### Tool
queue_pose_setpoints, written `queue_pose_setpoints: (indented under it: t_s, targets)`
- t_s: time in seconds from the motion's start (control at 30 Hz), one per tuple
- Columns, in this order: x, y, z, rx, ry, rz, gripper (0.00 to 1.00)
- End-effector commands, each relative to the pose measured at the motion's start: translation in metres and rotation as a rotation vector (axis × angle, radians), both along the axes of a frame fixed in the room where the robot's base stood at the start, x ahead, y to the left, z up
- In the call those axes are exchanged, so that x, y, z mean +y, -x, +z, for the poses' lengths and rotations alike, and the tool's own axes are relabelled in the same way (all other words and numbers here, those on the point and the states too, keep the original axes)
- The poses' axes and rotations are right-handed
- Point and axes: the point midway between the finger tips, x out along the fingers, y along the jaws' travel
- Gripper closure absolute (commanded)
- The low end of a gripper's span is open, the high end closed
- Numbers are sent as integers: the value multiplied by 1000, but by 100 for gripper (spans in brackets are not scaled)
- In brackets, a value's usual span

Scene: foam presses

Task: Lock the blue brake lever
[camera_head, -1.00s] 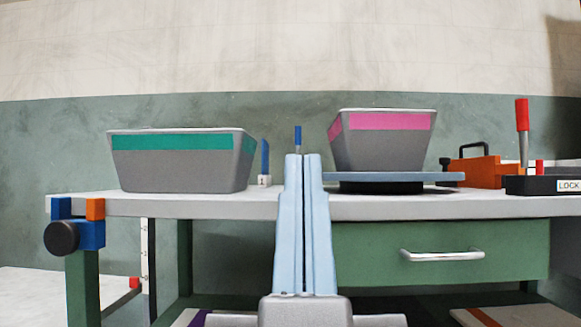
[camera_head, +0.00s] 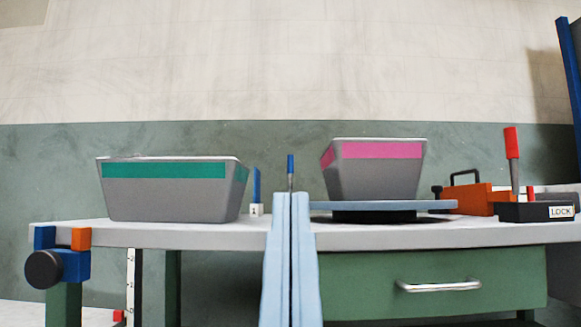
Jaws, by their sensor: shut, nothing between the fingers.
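A blue-handled lever (camera_head: 290,165) on a thin grey rod stands upright at the back of the bench, just behind my fingertips in the picture; its lower part is hidden. Left of it, a blue upright piece (camera_head: 256,184) rises from a small white block (camera_head: 256,209) with a dark mark. I cannot tell for sure which is the brake lever. A red-handled lever (camera_head: 512,145) stands at the right on a black base with a LOCK label (camera_head: 561,212). My gripper (camera_head: 290,196), with long pale-blue fingers, points forward, shut and empty; I cannot judge its distance to the blue handle.
A grey bin with a green stripe (camera_head: 165,200) stands left on the bench (camera_head: 200,236). A pink-striped bin (camera_head: 372,177) rests on a blue-grey disc (camera_head: 440,205). A blue and orange clamp (camera_head: 66,263) is on the left edge.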

Motion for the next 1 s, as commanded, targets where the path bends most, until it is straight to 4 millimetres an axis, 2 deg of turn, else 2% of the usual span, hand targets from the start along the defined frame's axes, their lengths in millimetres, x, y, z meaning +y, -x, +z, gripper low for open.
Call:
queue_pose_setpoints:
  t_s: [0.17,0.27,1.0]
  targets:
    - [0,0,38,0,-1,1,100]
    - [0,0,68,0,-1,1,100]
    - [1,0,318,0,-3,6,100]
